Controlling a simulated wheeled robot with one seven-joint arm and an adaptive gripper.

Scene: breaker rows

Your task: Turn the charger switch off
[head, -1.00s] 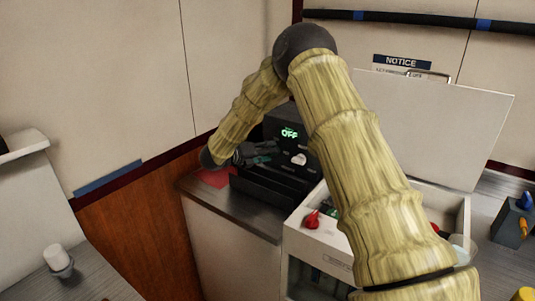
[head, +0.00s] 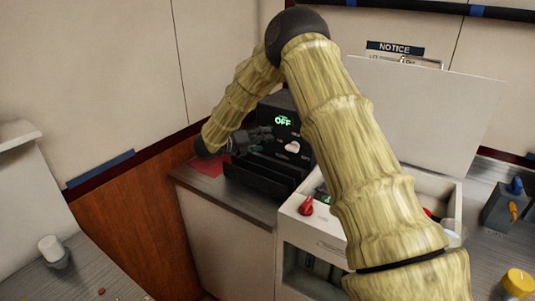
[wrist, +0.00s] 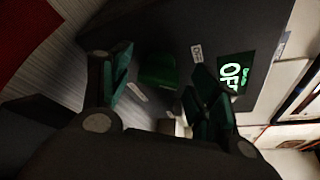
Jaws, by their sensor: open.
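The charger (head: 264,112) is a black box on the counter at the back, with a lit green display (head: 283,121) that reads OFF. In the wrist view the display (wrist: 233,74) also reads OFF. A dark green switch-like piece (wrist: 158,70) sits on the black face, with small white labels near it. My gripper (wrist: 160,88) is open, its teal-padded fingers on either side of that green piece in the picture; I cannot tell whether they touch it. In the head view my gripper (head: 232,143) is small and dark at the charger's left side.
A white knob (head: 292,147) is on the charger's front. A white cabinet with an open lid (head: 430,115) and a red knob (head: 306,205) stands at right. A red mat (head: 207,165) lies left of the charger. A blue-and-orange-knobbed box (head: 507,208) is far right.

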